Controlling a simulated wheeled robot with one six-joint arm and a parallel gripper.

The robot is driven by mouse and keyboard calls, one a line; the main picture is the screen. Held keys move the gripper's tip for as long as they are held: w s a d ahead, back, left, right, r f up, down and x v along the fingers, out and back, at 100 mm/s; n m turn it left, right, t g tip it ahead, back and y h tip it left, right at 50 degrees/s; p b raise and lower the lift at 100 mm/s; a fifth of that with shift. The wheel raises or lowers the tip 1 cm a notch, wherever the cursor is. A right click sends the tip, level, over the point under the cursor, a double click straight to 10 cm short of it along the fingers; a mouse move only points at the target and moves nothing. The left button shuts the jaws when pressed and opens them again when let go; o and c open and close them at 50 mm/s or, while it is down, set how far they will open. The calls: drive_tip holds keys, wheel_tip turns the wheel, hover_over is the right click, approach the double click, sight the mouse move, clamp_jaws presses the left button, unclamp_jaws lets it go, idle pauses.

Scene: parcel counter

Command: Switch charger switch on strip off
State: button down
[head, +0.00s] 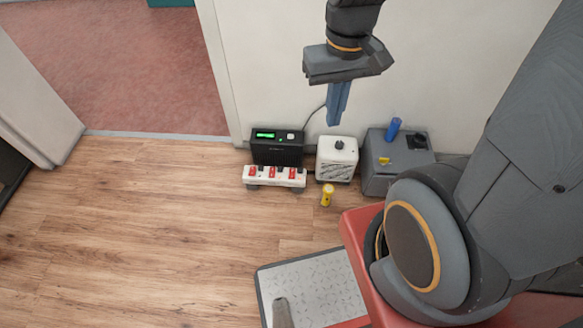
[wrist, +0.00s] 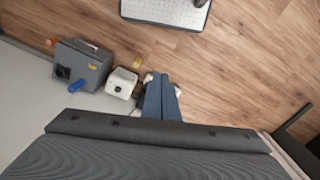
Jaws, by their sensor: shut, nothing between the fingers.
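The white power strip (head: 262,182) lies on the floor in front of the black charger box (head: 277,152). It carries several red rocker switches in a row; their labels and on/off positions are too small to read. The charger box has a lit green display. My gripper (head: 334,123) is shut and empty, its blue fingers pointing down. In the head view the fingertips appear just above the white box with a knob (head: 337,160), right of the strip. In the wrist view my gripper (wrist: 161,76) hides most of the strip; only white bits show beside the fingers.
A grey box (head: 380,181) with a blue object on top stands at the right by the wall. A yellow flashlight (head: 327,195) stands in front of the white box. A grey mat (head: 300,280) lies nearer. Open wooden floor is at left, beside a doorway.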

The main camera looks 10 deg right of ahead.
drive_tip(key=w+f+n+b, duration=0.4)
drive_tip(key=w+f+b, duration=0.55)
drive_tip(key=f, duration=0.45)
drive_tip(key=w+f+n+b, duration=0.3)
drive_tip(key=w+f+b, duration=0.7)
drive_tip(key=f, duration=0.5)
drive_tip(key=n+t+b, duration=0.1)
drive_tip(key=n+b, duration=0.6)
drive_tip(key=b, duration=0.7)
hover_over(292, 173)
wheel_tip(292, 173, down, 28)
drive_tip(key=shift+s+a+r, duration=0.15)
drive_tip(key=shift+s, duration=0.15)
drive_tip(key=f+b, duration=0.2)
drive_tip(key=f, duration=0.2)
drive_tip(key=w+f+b, duration=0.1)
drive_tip(key=f+b, duration=0.2)
drive_tip(key=f, duration=0.2)
drive_tip(key=f+b, duration=0.2)
drive_tip(key=f, duration=0.2)
drive_tip(key=shift+w+d+f, duration=0.3)
drive_tip(key=shift+f, duration=0.1)
drive_tip(key=shift+f, duration=0.15)
drive_tip(key=shift+s, duration=0.15)
drive_tip(key=shift+s+a+r, duration=0.2)
drive_tip(key=shift+s+a, duration=0.05)
drive_tip(key=shift+s, duration=0.3)
